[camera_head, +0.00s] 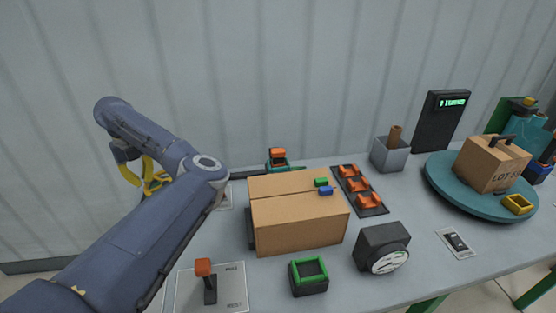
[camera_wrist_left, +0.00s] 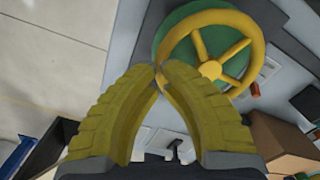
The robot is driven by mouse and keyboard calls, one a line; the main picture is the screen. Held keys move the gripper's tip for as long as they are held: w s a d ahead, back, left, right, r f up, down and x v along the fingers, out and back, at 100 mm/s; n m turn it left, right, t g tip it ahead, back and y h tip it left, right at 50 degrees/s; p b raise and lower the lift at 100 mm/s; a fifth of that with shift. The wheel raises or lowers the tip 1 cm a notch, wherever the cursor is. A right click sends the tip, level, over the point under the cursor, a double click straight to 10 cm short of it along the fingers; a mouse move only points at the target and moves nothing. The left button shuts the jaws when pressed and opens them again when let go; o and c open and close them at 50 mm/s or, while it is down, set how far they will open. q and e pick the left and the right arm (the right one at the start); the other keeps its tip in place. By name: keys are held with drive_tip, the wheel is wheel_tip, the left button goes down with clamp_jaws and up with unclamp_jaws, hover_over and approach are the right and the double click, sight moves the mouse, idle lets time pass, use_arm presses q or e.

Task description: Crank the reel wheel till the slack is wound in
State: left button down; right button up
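The reel wheel (camera_wrist_left: 233,45) is a yellow spoked ring over a green reel body (camera_wrist_left: 179,36) in the left wrist view. In the head view my left arm covers the place where I would see it. My left gripper (camera_wrist_left: 158,70) has two ridged yellow fingers whose tips come together at the wheel's left rim. I cannot tell whether the rim is between the tips or just behind them. In the head view the left gripper (camera_head: 150,179) shows as yellow fingers beyond my arm. No slack line is discernible. My right gripper is not in view.
A cardboard box (camera_head: 300,223), a lever panel (camera_head: 232,284), a green-rimmed bin (camera_head: 309,281) and a dial gauge (camera_head: 384,249) crowd the table beside my left arm. A teal turntable (camera_head: 436,170) carries another box (camera_head: 489,163).

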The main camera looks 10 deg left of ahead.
sight(149, 193)
use_arm(q)
drive_tip(key=shift+s+d, duration=1.15)
drive_tip(key=shift+d, duration=0.3)
drive_tip(key=shift+s+d, duration=0.15)
drive_tip(key=shift+d, duration=0.75)
drive_tip(key=shift+s+d, duration=0.1)
drive_tip(key=shift+d, duration=0.8)
drive_tip(key=shift+w+d, duration=0.35)
drive_tip(key=shift+d, duration=0.5)
drive_tip(key=shift+w+d, duration=0.3)
drive_tip(key=shift+d, duration=0.5)
